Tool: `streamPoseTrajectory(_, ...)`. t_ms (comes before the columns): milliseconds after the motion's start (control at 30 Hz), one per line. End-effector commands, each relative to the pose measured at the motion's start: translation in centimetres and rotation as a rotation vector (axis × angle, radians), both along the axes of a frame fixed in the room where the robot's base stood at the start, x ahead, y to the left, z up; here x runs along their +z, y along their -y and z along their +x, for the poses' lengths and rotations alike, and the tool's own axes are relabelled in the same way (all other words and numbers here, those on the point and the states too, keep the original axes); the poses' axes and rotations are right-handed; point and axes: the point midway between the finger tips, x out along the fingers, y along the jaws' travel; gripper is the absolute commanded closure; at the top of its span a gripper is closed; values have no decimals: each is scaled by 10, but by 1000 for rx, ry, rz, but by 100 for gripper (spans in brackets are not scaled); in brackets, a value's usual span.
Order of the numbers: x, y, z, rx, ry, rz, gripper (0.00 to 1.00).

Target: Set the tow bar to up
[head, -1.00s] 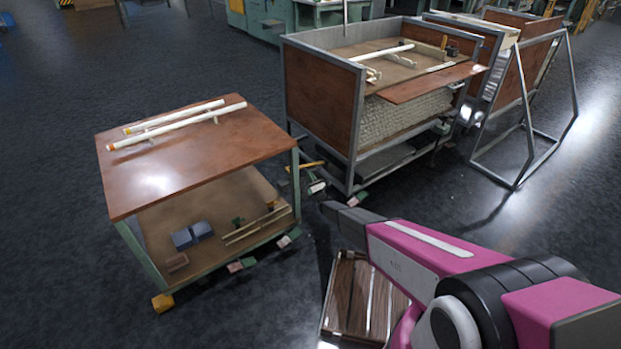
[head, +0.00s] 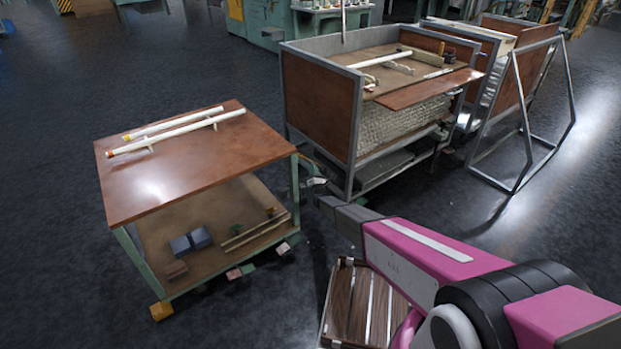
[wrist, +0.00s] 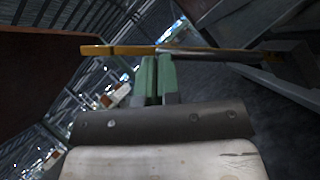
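The tow bar (wrist: 118,50) shows in the wrist view as a long yellow bar running across the picture, darker toward its right end. My gripper (wrist: 156,62) has two green fingers close together, with only a thin gap between them. Their tips are at the bar, which crosses both; I cannot tell whether they touch it. Nothing shows between the fingers. In the head view my gripper (head: 315,182) is small, beside the right side of the wooden-topped cart (head: 190,165).
White tubes (head: 165,130) lie on supports on the cart top. A larger wood-panelled metal bin (head: 320,105) stands close behind my gripper. A slatted crate (head: 350,300) is on the floor below my arm. Floor at left is open.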

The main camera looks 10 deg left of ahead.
Motion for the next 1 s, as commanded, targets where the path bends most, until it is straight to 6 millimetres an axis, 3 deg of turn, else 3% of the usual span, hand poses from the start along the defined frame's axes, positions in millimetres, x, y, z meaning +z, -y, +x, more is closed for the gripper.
streamPoseTrajectory(33, 9, -7, 7, 13, -35, 20, 100)
streamPoseTrajectory(400, 41, 17, 35, 13, -278, 226, 100)
streamPoseTrajectory(1000, 54, 37, 58, 12, -449, 368, 100)
